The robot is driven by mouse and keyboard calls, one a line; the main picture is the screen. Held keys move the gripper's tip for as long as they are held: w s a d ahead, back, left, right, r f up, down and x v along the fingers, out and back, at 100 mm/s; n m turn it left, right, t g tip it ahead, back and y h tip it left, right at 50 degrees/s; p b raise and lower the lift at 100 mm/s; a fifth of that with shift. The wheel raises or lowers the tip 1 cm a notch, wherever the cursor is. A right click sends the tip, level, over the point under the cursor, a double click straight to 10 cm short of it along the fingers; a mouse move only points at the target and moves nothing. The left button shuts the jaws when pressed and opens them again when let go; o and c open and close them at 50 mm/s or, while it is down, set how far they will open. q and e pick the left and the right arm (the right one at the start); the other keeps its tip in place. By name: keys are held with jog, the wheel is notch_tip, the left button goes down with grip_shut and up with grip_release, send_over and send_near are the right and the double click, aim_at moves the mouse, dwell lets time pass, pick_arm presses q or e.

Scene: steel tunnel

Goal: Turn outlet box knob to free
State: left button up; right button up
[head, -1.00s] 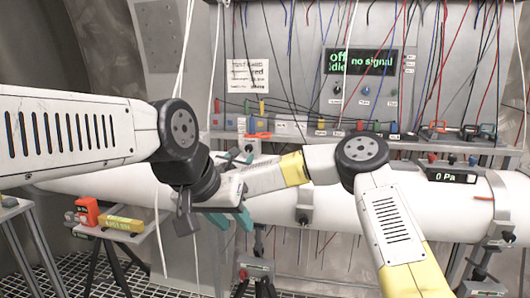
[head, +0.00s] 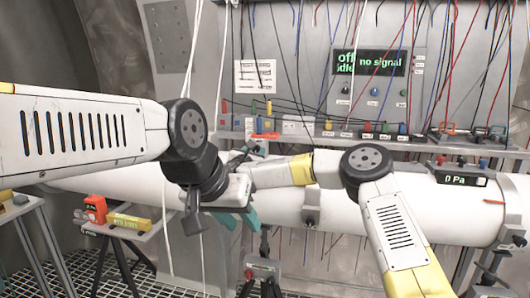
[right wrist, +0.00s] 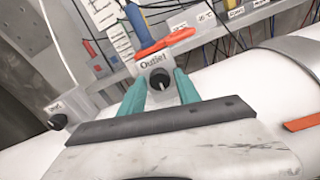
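The outlet box, a grey box labelled "Outlet", shows in the right wrist view with its round black knob (right wrist: 160,80) facing me. A pale mark crosses the knob. My right gripper (right wrist: 161,87) is open, with one teal finger on each side of the knob; I cannot tell whether they touch it. In the head view my right gripper (head: 246,152) is the upper one and largely hidden behind my left wrist, as is the outlet box. My left gripper (head: 236,218) is lower, with its teal fingers apart and nothing seen between them.
A white pipe (head: 440,205) runs across behind my arms. A shelf of coloured plugs (head: 380,132) and hanging wires stand behind it. The display (head: 368,62) reads "off", "idle", "no signal". A side table (head: 105,231) at left carries red and yellow objects.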

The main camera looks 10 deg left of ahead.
grip_shut()
